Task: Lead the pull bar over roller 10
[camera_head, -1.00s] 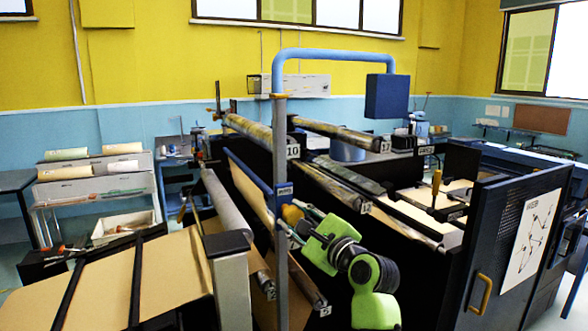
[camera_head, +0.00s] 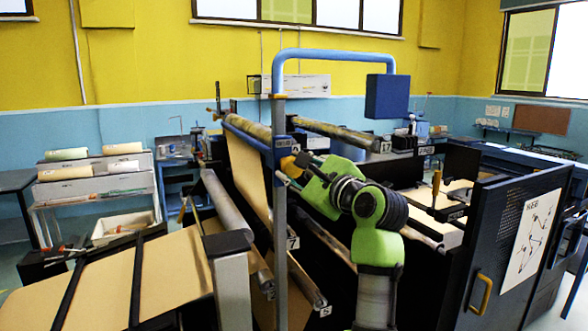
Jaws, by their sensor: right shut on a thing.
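The blue pull bar (camera_head: 243,136) runs from the back toward me, with the brown kraft web (camera_head: 250,178) hanging below it. A small label plate sits at its near end. Roller 10 (camera_head: 248,126) lies right behind the bar at about the same height in the picture; its number tag is hidden. I cannot tell whether bar and roller touch. My right gripper (camera_head: 291,168) is shut on the near end of the pull bar, by its orange handle. A grey post partly crosses this spot. My left gripper is not in view.
Another roller (camera_head: 340,135) runs to the right at a similar height. A blue overhead arm with a control box (camera_head: 386,96) stands above. A grey roller (camera_head: 228,205) lies lower left. A dark machine door (camera_head: 515,240) closes off the right side.

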